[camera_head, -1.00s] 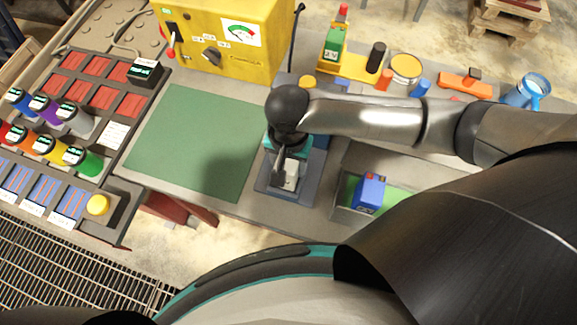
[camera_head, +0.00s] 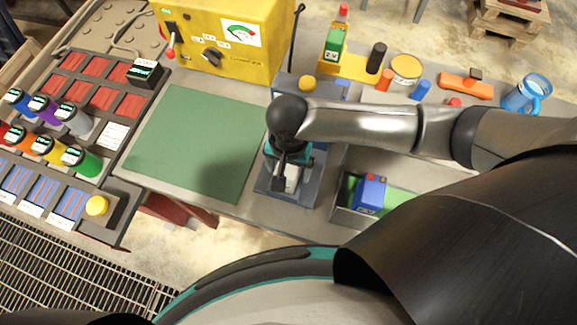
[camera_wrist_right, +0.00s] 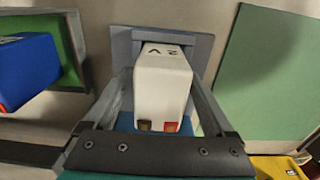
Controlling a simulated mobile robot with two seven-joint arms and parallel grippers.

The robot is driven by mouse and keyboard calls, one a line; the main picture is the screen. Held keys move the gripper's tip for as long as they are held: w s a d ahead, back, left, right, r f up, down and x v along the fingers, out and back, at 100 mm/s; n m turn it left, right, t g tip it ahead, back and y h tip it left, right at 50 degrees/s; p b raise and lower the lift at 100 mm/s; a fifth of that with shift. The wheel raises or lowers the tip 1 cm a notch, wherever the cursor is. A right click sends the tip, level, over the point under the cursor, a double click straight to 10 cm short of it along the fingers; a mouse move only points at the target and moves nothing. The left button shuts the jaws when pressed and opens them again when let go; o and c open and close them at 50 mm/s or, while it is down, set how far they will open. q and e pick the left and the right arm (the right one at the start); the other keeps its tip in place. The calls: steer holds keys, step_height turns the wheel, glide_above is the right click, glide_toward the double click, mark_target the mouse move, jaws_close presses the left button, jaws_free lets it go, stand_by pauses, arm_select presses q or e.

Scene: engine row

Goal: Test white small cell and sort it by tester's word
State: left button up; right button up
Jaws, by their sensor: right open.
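The white small cell (camera_head: 292,176) sits in a dark grey holder (camera_head: 268,187) at the table's front edge. In the right wrist view the cell (camera_wrist_right: 163,80) shows "2 V" on its top and a dark and a red terminal on its near face. My right gripper (camera_head: 284,162) is over it, open, with one finger on each side of the cell in the wrist view (camera_wrist_right: 160,90). I cannot tell whether the fingers touch it. The yellow tester (camera_head: 228,45) with a dial and a lever stands at the back. My left gripper is not in view.
A blue cell (camera_head: 370,193) stands in a green-lined tray (camera_head: 344,216) right of the holder. A green mat (camera_head: 195,140) is clear on the left. A rack with coloured cylinders (camera_head: 75,117) is farther left. A green cell (camera_head: 334,42), a tin (camera_head: 406,68) and a blue mug (camera_head: 527,92) stand behind my arm.

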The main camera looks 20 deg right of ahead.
steer(key=shift+r, duration=0.1)
step_height(320, 180, up, 12)
steer(key=p, duration=0.2)
steer(key=shift+p, duration=0.35)
stand_by(0.4)
